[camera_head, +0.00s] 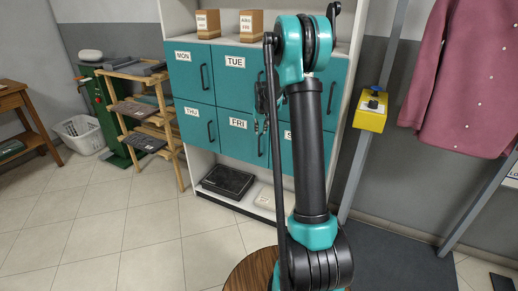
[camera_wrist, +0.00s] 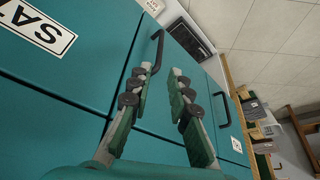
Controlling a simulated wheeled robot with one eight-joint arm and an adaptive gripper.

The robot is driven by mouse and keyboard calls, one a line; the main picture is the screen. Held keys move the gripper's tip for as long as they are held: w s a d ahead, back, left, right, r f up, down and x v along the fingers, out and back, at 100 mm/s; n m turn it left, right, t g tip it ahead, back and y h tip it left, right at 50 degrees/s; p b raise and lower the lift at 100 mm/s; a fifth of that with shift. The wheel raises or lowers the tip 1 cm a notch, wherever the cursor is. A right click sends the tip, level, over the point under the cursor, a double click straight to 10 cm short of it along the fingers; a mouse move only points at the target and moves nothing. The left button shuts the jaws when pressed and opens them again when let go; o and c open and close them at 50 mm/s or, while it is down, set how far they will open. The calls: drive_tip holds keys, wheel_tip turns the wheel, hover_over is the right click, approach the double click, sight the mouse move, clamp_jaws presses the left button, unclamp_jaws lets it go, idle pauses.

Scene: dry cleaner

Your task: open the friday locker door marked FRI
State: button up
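The teal FRI door (camera_head: 229,135) is in the lower row, middle column of the locker block, and looks closed. Its label (camera_head: 238,123) faces me in the head view. Its dark bar handle (camera_head: 260,141) is near the door's right edge. In the head view my gripper (camera_head: 262,112) is small and partly hidden by my arm; contact with the handle cannot be told.
The SAT door (camera_wrist: 60,75) adjoins FRI, and the THU door (camera_head: 195,127) is on its other side. MON (camera_head: 188,72) and TUE (camera_head: 235,72) are above. A dark flat case (camera_head: 228,181) lies on the bottom shelf. A round wooden top (camera_head: 250,275) stands in front. Floor at left is free.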

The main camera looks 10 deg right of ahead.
sight(259, 146)
drive_tip(key=x, duration=1.6)
drive_tip(key=shift+s, duration=0.15)
clamp_jaws()
